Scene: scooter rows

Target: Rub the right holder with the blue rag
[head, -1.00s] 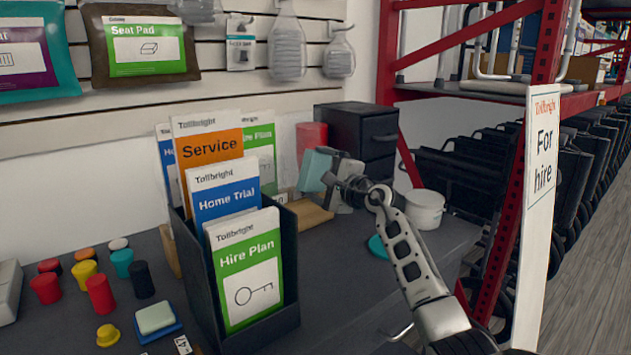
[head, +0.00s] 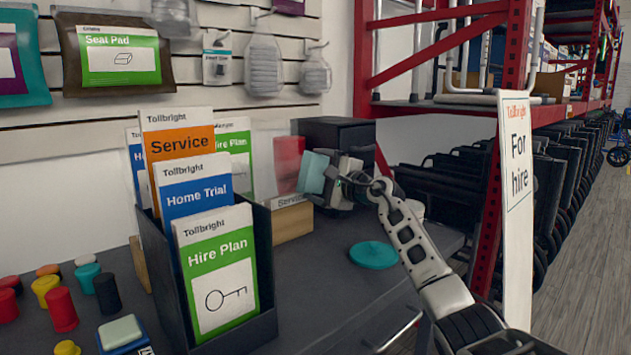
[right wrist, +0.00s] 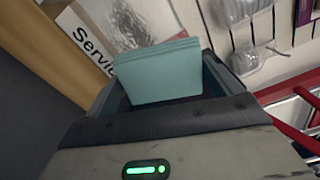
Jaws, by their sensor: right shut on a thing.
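My right gripper (head: 338,182) is shut on the folded blue-teal rag (head: 314,172), which sticks out from its fingers. In the right wrist view the rag (right wrist: 158,75) stands up between the jaws (right wrist: 165,100). I cannot tell whether the rag touches the panel. A dark holder (head: 262,325) full of leaflets stands further left and nearer. My left gripper is not in view.
A dark drawer box (head: 335,130) stands behind my gripper. A teal disc (head: 373,255) lies on the dark counter. Coloured caps (head: 62,310) and a sponge on a blue tray (head: 120,332) are at the front left. A red rack post (head: 490,210) rises on the right.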

